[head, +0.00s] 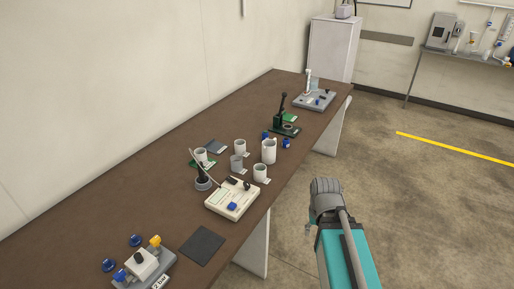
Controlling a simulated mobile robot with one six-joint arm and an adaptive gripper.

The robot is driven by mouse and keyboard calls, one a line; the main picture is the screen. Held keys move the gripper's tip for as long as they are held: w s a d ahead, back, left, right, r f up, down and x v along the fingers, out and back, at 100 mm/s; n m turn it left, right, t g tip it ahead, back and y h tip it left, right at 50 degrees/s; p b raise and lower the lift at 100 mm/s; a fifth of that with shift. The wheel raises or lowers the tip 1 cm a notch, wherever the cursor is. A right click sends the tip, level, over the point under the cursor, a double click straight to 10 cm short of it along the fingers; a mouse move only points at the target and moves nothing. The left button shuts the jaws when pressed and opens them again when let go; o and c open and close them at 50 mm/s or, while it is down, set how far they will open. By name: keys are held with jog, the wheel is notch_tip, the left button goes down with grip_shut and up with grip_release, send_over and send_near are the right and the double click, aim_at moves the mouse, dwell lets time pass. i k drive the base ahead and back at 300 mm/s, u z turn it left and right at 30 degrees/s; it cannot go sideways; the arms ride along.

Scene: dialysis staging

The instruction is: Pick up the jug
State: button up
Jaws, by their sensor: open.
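Several white and grey cup-like vessels stand upright in a loose group at the middle of the brown table. The tallest, a white cylindrical vessel (268,151) at the group's right, looks most like the jug. It is too small to make out a handle or spout. Part of my arm shows at the lower right, beyond the table's front edge and apart from the vessels. No gripper fingers can be made out, and nothing shows held.
Shorter vessels (237,163) (260,174) stand close left and in front. A white instrument box (232,200), a dark mat (202,246) and a green-based press (285,129) are nearby. The brown table (130,185) has free room along the wall. Open floor (410,210) lies right.

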aim_at(270, 150)
jog(key=u, duration=0.25)
jog(key=i, duration=1.2)
jog(key=u, duration=0.3)
